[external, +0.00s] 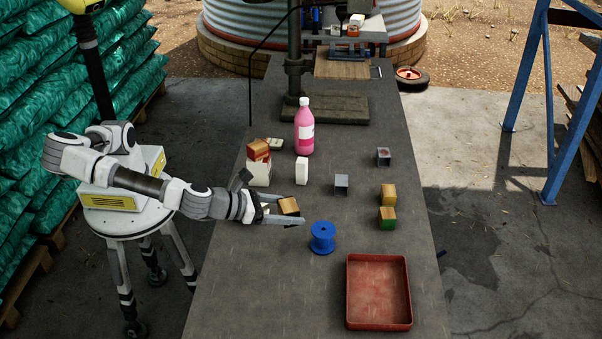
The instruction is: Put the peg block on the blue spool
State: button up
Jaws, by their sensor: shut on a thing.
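My gripper (288,211) is shut on a small wooden block (290,204) with a light tan top and a dark side. The block sits between the two grey fingers, which hide part of it. I take it for the peg block, though no peg shows at this size. The blue spool (322,238) stands upright on the dark worktop, just right of and nearer the camera than the fingertips. The held block is beside the spool, not over it. I cannot tell how high the block is above the worktop.
A red tray (349,290) lies at the front right. Wooden blocks (388,191), a grey cube (341,184), a white block (302,171) and a pink bottle (304,130) stand farther back. The worktop (250,280) is clear left of the tray.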

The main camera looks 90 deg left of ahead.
jog(key=b, duration=0.4)
send_over(323, 229)
notch_tip(323, 229, down, 7)
jog(key=shift+r, duration=0.1)
jog(key=shift+f+b, duration=0.85)
jog(key=shift+f, duration=1.1)
jog(key=shift+f, duration=0.1)
jog(key=o, duration=1.3)
jog(key=shift+o, duration=0.2)
jog(key=shift+s+d+r, duration=0.1)
jog(key=shift+s+r, duration=0.15)
jog(key=p+v, duration=0.4)
jog(key=v, duration=0.7)
jog(key=shift+s, duration=0.2)
